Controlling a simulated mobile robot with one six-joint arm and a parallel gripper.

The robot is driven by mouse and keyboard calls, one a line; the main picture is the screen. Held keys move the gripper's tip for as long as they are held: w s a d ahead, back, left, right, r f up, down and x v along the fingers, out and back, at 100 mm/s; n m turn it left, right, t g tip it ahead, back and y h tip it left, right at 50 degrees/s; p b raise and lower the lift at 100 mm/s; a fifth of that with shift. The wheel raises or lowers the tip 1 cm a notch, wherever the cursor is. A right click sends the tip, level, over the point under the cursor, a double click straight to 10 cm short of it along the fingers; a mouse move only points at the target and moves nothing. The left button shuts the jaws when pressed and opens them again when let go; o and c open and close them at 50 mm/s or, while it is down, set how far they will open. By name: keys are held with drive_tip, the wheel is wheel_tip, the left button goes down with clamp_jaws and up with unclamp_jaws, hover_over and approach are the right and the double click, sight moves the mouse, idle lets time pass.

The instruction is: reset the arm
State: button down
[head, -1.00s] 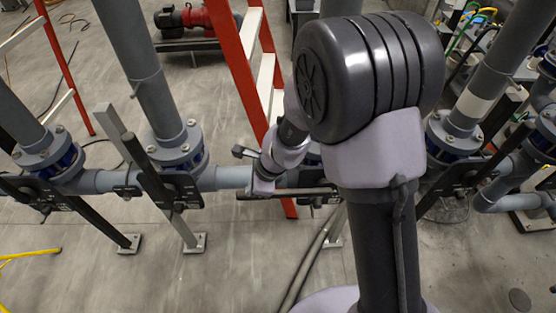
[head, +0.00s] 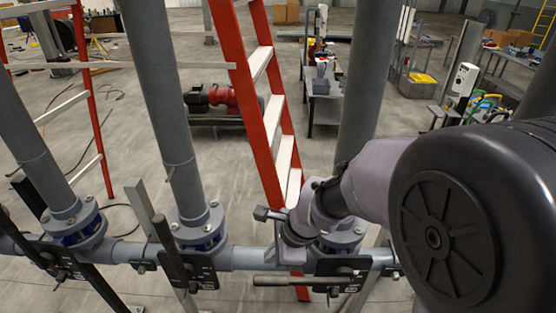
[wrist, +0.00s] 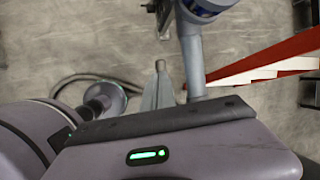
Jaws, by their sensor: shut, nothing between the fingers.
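My arm reaches in from the right of the head view, its large dark joint filling the lower right corner. My gripper (head: 291,256) points down at the arm's end, in front of the red ladder and just above a valve's level lever (head: 300,281). It looks small there and holds nothing that I can see; its fingers are shut. I cannot tell from the head view whether it touches the lever. In the wrist view, my grey wrist housing with a green light fills the bottom.
A row of valves joins upright grey pipes (head: 160,85) to a low horizontal pipe (head: 245,258). Another lever (head: 168,250) stands up at the left. A red ladder (head: 245,90) rises behind.

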drive_tip(key=s+d+f+n+t+h+b, duration=0.2)
drive_tip(key=s+d+f+n+b, duration=1)
drive_tip(key=b, duration=1.4)
drive_tip(key=s+f+t, duration=0.1)
drive_tip(key=s+f, duration=0.2)
drive_tip(key=s, duration=0.1)
drive_tip(key=shift+s+d+f+b, duration=0.15)
drive_tip(key=shift+s+d+b, duration=0.15)
drive_tip(key=shift+s+d, duration=0.1)
